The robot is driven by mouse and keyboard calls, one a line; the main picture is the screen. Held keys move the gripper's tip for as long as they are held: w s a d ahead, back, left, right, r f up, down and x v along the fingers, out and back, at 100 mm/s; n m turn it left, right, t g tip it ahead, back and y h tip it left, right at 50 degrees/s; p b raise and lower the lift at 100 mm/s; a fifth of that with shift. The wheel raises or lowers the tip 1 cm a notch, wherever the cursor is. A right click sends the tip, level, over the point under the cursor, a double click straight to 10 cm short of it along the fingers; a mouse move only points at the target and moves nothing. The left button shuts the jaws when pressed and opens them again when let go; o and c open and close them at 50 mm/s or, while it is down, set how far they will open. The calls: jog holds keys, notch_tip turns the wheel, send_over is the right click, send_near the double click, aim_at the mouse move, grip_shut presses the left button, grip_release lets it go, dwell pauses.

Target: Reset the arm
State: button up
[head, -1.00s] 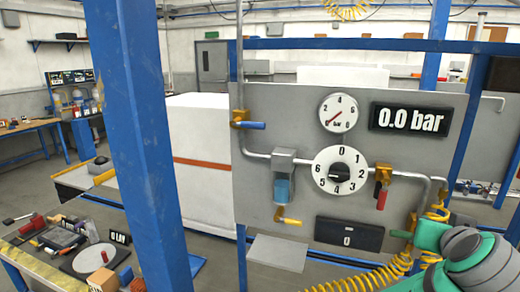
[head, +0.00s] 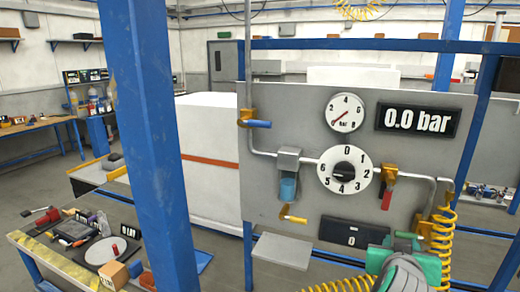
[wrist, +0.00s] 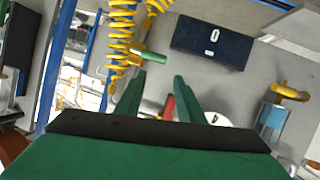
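My gripper (wrist: 160,77) shows in the wrist view as two green fingers standing apart. No object is held between them; a red handle (wrist: 169,106) shows in the background beyond the gap. In the head view my green and grey arm end (head: 405,268) is at the lower right, in front of the panel's (head: 262,110) lower edge. Its fingertips cannot be made out there.
The panel carries a gauge (head: 345,113), a 0.0 bar display (head: 417,120), a numbered dial (head: 344,169) and a small black counter (head: 351,233). A coiled yellow hose (head: 441,240) hangs close to my arm. A blue post (head: 150,130) stands at left.

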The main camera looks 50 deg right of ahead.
jog(key=w+a+f+n+t+y, duration=0.1)
jog(key=w+a+f+n+t, duration=0.6)
jog(key=w+a+f, duration=1.2)
jog(key=w+a+f+n+t+y, duration=0.1)
jog(key=a+f+n+t+y, duration=0.1)
jog(key=a+f, duration=0.5)
jog(key=w+a+f+n+t+y, duration=0.1)
jog(key=a+f+n+t+y, duration=0.2)
jog(key=a, duration=0.7)
jog(key=s+a+f+n+y, duration=0.1)
jog(key=s+a+y, duration=0.3)
jog(key=s+a, duration=0.4)
jog(key=s+a+f+n+t+y, duration=0.1)
jog(key=s+a+f+y, duration=0.1)
jog(key=s+a, duration=0.7)
jog(key=a+y, duration=0.1)
jog(key=a, duration=0.7)
jog(key=shift+s+f+y, duration=0.2)
jog(key=shift+s+y, duration=0.1)
jog(key=shift+y, duration=0.1)
jog(key=shift+d, duration=0.15)
jog(key=shift+c, duration=0.5)
